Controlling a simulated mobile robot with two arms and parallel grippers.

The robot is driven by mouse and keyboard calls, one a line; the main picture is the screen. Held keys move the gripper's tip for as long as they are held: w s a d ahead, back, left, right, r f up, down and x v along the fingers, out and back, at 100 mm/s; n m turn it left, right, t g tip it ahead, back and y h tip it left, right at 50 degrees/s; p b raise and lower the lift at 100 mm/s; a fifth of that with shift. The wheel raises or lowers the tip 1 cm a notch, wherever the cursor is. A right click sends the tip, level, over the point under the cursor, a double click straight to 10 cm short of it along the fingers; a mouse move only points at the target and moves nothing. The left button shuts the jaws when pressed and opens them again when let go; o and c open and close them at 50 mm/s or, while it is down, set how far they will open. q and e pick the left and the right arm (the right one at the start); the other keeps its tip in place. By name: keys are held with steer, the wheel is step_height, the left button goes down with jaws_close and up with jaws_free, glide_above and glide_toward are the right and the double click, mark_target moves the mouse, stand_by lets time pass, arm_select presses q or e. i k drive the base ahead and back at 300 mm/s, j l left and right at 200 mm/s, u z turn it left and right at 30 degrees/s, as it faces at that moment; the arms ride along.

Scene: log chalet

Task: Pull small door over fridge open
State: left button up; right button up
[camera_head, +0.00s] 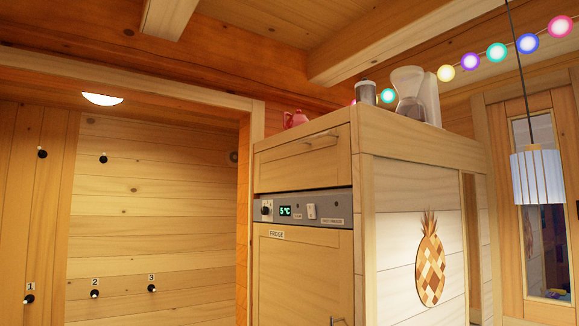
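The small wooden door (290,167) sits above the fridge control panel and is closed, flush with the cabinet front. Its metal bar handle (320,139) is near the top right of the door. Below it is a grey control panel (300,209) with a knob, a display reading 5°C and a switch. The fridge door (295,275), labelled FRIDGE, is closed beneath; part of its handle (338,321) shows at the bottom edge. Neither of my grippers shows in this view.
A coffee maker (412,97), a jar (365,92) and a pink pot (295,119) stand on the cabinet top. A lamp (537,177) hangs at right. Wall hooks labelled 1, 2 and 3 are at left.

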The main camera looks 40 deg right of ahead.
mark_target(323, 159)
steer(key=i+l, duration=0.15)
steer(key=i, duration=0.2)
steer(key=i+l, duration=0.1)
steer(key=i, duration=0.3)
steer(key=i+z, duration=0.1)
steer(key=z, duration=0.3)
steer(key=i+z, duration=0.1)
steer(key=z, duration=0.25)
steer(key=i+z, duration=0.1)
steer(key=z, duration=0.3)
steer(key=i+z, duration=0.1)
steer(key=z, duration=0.25)
